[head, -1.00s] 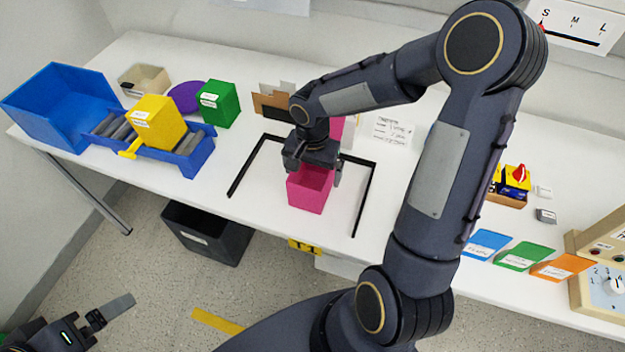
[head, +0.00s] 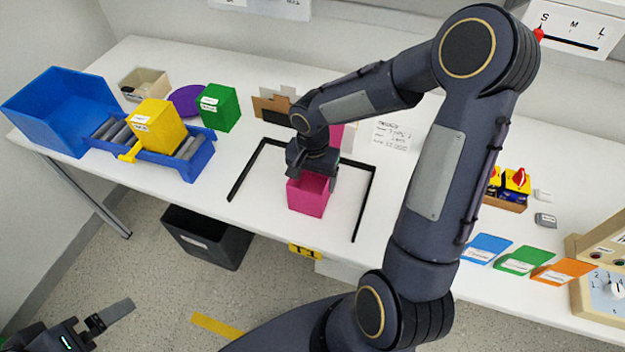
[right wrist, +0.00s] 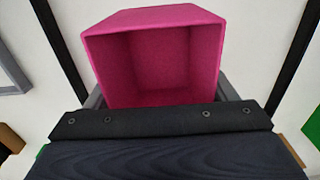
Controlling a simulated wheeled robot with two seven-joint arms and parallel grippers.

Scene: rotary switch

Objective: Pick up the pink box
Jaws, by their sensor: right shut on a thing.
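The pink box (head: 307,197) is open-topped and upright inside the black outline on the white table. My right gripper (head: 317,172) is over its rear part and shut on it. In the right wrist view the box (right wrist: 160,60) shows its empty inside, and my right gripper's fingers (right wrist: 160,94) lie along its two sides, partly hidden behind the dark gripper body. I see no clear gap between box and table. My left gripper (head: 108,316) is low at the bottom left, away from the table; its finger opening is unclear.
Left on the table (head: 215,225) are a blue bin (head: 60,108), a yellow box (head: 157,124) on a roller tray and a green box (head: 218,107). Another pink piece (head: 336,136) stands behind my gripper. Coloured cards (head: 525,258) and a control panel (head: 603,290) are right.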

